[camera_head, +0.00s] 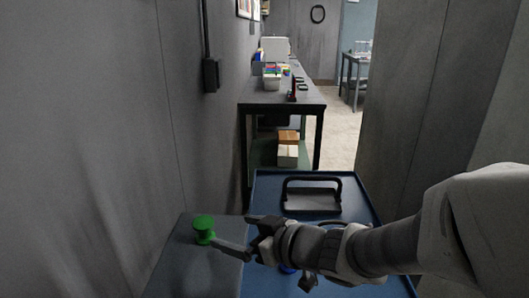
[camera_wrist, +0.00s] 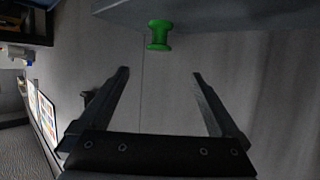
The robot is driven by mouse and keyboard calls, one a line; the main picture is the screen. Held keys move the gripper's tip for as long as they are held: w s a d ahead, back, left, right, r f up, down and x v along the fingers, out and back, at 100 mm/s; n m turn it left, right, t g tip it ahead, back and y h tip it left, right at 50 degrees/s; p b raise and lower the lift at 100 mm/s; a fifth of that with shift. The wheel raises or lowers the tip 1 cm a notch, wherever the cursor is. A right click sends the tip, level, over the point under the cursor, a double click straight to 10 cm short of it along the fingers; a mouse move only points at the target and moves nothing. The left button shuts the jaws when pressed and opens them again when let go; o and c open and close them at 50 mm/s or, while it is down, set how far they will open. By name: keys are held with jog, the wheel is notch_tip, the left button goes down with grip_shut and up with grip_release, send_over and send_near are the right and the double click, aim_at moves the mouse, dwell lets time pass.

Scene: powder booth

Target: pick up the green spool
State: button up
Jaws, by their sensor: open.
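The green spool (camera_head: 203,229) stands upright on a grey surface (camera_head: 182,262) at the lower left in the head view. In the wrist view the spool (camera_wrist: 158,34) shows near the top, beyond the fingertips and roughly between their lines. My gripper (camera_head: 232,236) is just to the right of the spool in the head view, pointing towards it. In the wrist view my gripper (camera_wrist: 160,73) has its two fingers wide apart with nothing between them. The gap between fingertips and spool is hard to judge. My arm hides part of the blue tray.
A blue tray (camera_head: 356,183) with a black-handled item (camera_head: 312,194) lies beside the grey surface. A grey wall (camera_head: 120,120) rises close on the left. A long table (camera_head: 310,101) with bins stands further back, with boxes (camera_head: 288,150) beneath.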

aim_at(208, 225)
jog(key=shift+p+x, duration=1.8)
jog(key=shift+x, duration=0.15)
jog(key=b+x, duration=0.1)
jog(key=x, duration=0.4)
jog(key=f+b+x, duration=0.1)
jog(key=x, duration=0.4)
jog(key=shift+d+b, duration=0.15)
jog(key=shift+b, duration=0.15)
jog(key=c, duration=1.5)
jog(key=shift+r, duration=0.1)
grip_shut()
